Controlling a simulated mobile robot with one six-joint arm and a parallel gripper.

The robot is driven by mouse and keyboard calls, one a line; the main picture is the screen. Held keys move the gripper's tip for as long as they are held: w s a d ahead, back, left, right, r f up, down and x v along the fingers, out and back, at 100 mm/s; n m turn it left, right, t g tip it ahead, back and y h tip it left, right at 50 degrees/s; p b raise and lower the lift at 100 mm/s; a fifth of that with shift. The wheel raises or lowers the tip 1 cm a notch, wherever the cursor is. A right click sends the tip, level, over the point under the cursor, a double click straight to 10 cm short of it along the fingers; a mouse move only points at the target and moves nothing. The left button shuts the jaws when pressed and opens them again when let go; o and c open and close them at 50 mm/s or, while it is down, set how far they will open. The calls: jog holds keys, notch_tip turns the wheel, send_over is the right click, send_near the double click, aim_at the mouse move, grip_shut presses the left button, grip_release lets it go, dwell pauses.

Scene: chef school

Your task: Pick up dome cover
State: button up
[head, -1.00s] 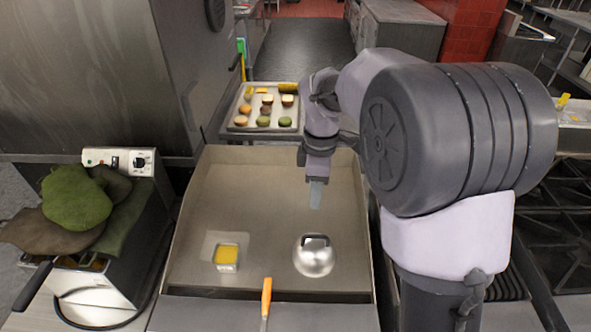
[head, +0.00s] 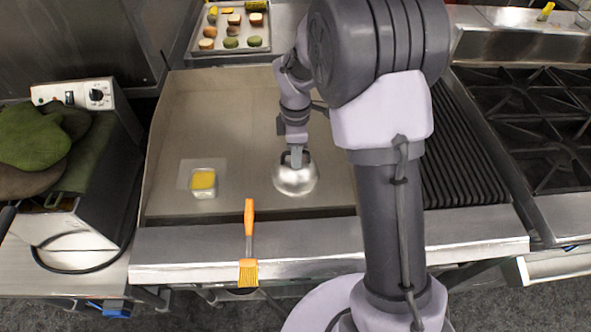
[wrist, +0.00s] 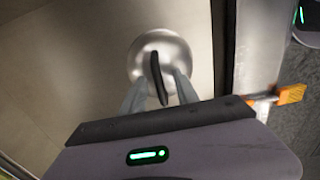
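The dome cover (head: 295,181) is a shiny round metal dome with a dark handle on top. It sits on the flat griddle plate (head: 235,130), right of the griddle's middle. My gripper (head: 296,160) is right above it, pointing down at the handle. In the wrist view the dome cover (wrist: 145,57) lies ahead, and its black handle (wrist: 157,78) stands between the two grey fingers of my gripper (wrist: 160,90). The fingers are apart, with a gap visible beside the handle. The handle's lower end is close to the fingers; contact cannot be told.
A small container of yellow contents (head: 203,182) stands left of the dome on the griddle. An orange-handled brush (head: 249,225) lies across the front edge. A food tray (head: 233,38) is behind. Green mitts (head: 35,135) lie at left; a ribbed grill (head: 462,150) is at right.

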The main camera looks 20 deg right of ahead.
jog(key=shift+r, duration=0.1)
jog(key=shift+c, duration=0.5)
grip_shut()
dwell(0.8)
